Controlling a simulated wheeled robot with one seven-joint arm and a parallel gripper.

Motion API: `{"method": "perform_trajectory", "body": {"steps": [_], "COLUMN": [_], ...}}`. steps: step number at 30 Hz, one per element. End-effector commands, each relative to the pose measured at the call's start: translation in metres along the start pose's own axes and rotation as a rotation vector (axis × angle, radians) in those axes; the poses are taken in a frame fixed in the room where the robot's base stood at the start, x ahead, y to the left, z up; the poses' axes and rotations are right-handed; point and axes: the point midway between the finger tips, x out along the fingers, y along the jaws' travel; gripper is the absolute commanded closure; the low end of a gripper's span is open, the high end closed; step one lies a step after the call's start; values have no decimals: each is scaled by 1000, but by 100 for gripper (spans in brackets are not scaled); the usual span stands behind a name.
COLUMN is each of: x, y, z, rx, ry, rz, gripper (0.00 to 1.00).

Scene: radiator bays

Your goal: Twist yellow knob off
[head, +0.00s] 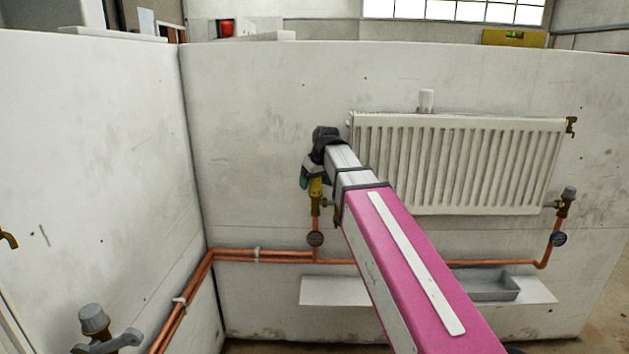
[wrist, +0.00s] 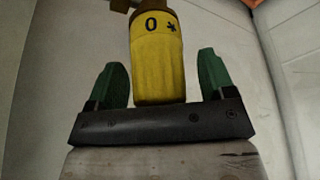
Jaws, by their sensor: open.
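The yellow knob (wrist: 158,62) is large in the wrist view, marked "0" and a star-like sign, with a brass-coloured fitting (wrist: 122,5) above it in the picture. My gripper (wrist: 165,80) is open, with one green finger on each side of the knob. A gap shows between each finger and the knob. In the head view the knob (head: 316,187) is at the left end of the radiator, on a valve above a copper pipe. My gripper (head: 305,178) is at it there, partly hidden by my pink and grey arm.
A white radiator (head: 455,165) hangs right of my arm. A grey-capped valve (head: 568,195) is at its right end. Copper pipes (head: 280,257) run low along the wall. A white shelf (head: 335,291) with a grey tray (head: 490,288) is below. Another grey-capped valve (head: 94,320) stands at the lower left.

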Motion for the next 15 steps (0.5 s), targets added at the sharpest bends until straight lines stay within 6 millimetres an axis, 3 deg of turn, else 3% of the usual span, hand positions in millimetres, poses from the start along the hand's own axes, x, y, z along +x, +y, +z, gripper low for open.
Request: {"method": "perform_trajectory", "body": {"steps": [1, 3, 6, 15], "x": [0, 0, 0, 2], "y": [0, 0, 0, 0], "z": [0, 0, 0, 1], "rx": [0, 0, 0, 0], "ry": [0, 0, 0, -1], "rz": [0, 0, 0, 0], "gripper": [31, 53, 80, 80]}}
